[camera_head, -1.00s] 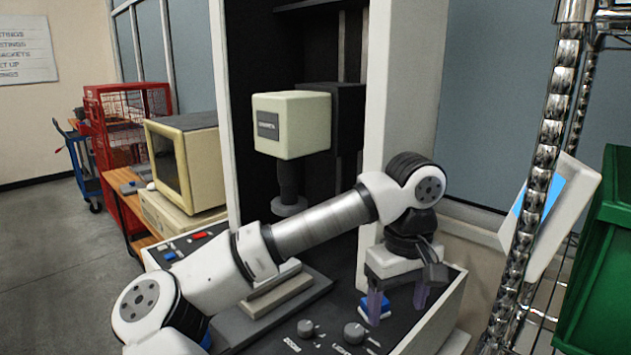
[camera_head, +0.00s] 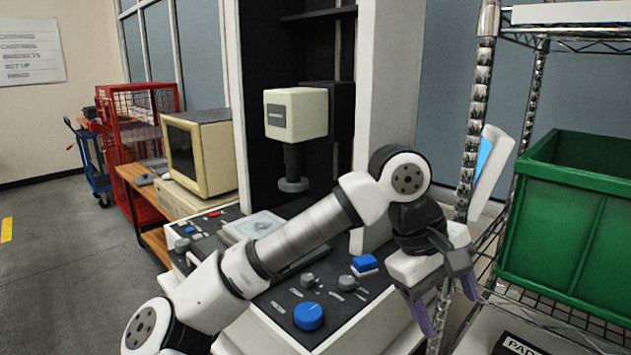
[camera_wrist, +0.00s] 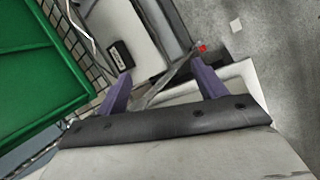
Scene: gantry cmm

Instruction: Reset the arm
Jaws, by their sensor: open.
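My gripper (camera_head: 445,300) hangs at the end of my white arm, in front of the right corner of the machine's control panel in the head view. Its two purple fingers point down and stand apart, with nothing between them. In the wrist view my gripper (camera_wrist: 160,90) also shows open and empty, with the floor and shelf parts beyond it. My arm is bent and reaches across the front of the measuring machine (camera_head: 297,113).
The control panel has a blue knob (camera_head: 308,316) and a blue button (camera_head: 364,262). A wire shelf post (camera_head: 476,120) and a green bin (camera_head: 560,235) are close on the right. A beige monitor (camera_head: 200,152) and a red cage (camera_head: 140,120) stand left. Grey floor (camera_head: 60,260) is open at left.

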